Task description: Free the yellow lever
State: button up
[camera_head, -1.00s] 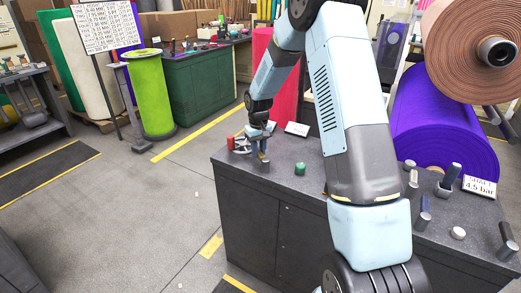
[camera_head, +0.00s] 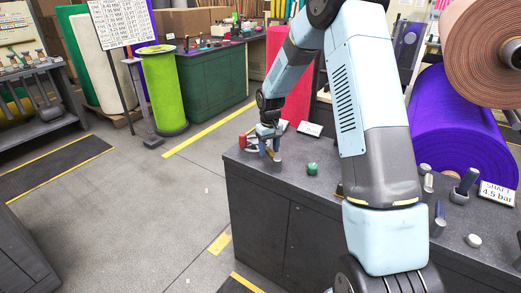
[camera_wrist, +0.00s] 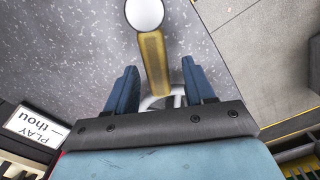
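The yellow lever (camera_wrist: 153,62) shows in the wrist view as a flat yellow bar with a round white knob (camera_wrist: 145,14) at its far end. Its near end runs back between the fingers over a pale ring-like part that my gripper partly hides. My gripper (camera_wrist: 160,72) is open, with one blue finger on each side of the bar and a visible gap on both sides. In the head view my gripper (camera_head: 268,148) is low over the far left end of the dark bench (camera_head: 262,178). I cannot make out the lever there.
A green knob (camera_head: 312,169) stands on the bench to the right of my gripper. A red item (camera_head: 242,141) and a white card (camera_head: 310,129) are close by. Several levers and a "SHAFT 4.5 bar" sign (camera_head: 496,194) stand at the bench's right. Open floor lies left.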

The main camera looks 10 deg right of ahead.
aim_at(269, 150)
notch_tip(269, 150, up, 14)
jog(key=shift+f, duration=0.15)
dwell(0.6)
jog(key=s+d+r+m+t, duration=0.2)
jog(key=s+d+r+t, duration=0.15)
jog(key=s+r, duration=1.4)
jog(key=s+d+m+t, duration=0.1)
jog(key=s+d+t, duration=0.1)
jog(key=s, duration=2)
jog(key=shift+d+f+m, duration=0.3)
jog(key=shift+d+m, duration=0.1)
jog(key=shift+d, duration=0.05)
